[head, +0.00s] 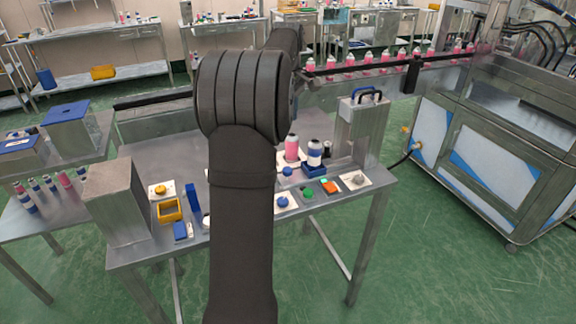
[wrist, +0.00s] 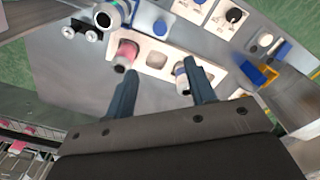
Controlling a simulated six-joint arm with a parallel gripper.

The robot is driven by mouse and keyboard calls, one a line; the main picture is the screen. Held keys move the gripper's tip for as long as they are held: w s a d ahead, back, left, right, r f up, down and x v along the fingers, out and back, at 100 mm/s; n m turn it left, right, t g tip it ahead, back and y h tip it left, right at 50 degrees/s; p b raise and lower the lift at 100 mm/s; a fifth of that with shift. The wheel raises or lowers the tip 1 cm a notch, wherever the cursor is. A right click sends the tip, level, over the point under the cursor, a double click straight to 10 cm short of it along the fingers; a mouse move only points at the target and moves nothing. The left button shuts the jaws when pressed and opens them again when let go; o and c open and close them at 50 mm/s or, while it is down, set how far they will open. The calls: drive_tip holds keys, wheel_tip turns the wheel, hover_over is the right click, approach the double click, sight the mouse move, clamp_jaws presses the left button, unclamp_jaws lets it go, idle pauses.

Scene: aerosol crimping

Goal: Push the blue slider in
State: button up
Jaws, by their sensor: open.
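Two blue parts stand at the left of the bench in the head view: a tall blue bar (head: 193,197) beside a yellow frame (head: 168,208), and a low blue block (head: 181,230) nearer the front edge. I cannot tell for sure which is the slider. A blue part (wrist: 253,72) beside a yellow frame (wrist: 269,74) shows at the right in the wrist view. My gripper (wrist: 160,66) is open, with its fingers apart above the bench and nothing clearly held. My arm hides it in the head view.
A pink bottle (head: 292,147) and a blue-and-white can (head: 314,152) stand right of my arm. Blue, green and orange controls line the bench front. Grey metal housings (head: 112,200) (head: 358,130) stand at both ends.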

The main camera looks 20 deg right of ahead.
wheel_tip(320, 180, down, 17)
drive_tip(key=shift+f, duration=0.15)
idle(0.4)
